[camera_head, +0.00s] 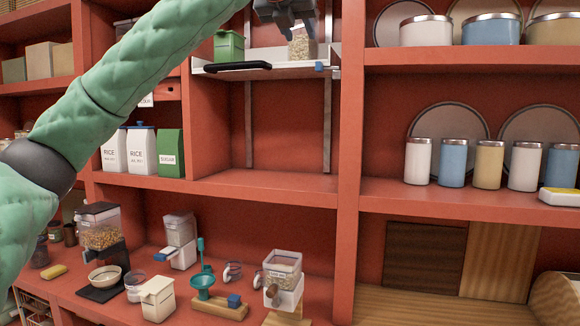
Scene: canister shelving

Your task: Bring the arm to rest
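My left arm, in a green padded sleeve, reaches up from the left edge to the top middle of the head view. My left gripper (288,14) is dark grey and partly cut off by the top edge. It is just above a clear container of grain (302,46) on a white pull-out shelf (290,72). Whether they touch, and whether its fingers are open or shut, I cannot tell. A green canister (229,46) stands at the left of the same shelf. My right gripper is not in view.
The pull-out shelf has a black handle (238,66) in front. Red shelving surrounds it; the bay below (260,185) is empty. Rice canisters (142,150) stand left and lidded canisters (489,164) right. Dispensers (283,272) and a teal funnel stand (203,283) crowd the lower counter.

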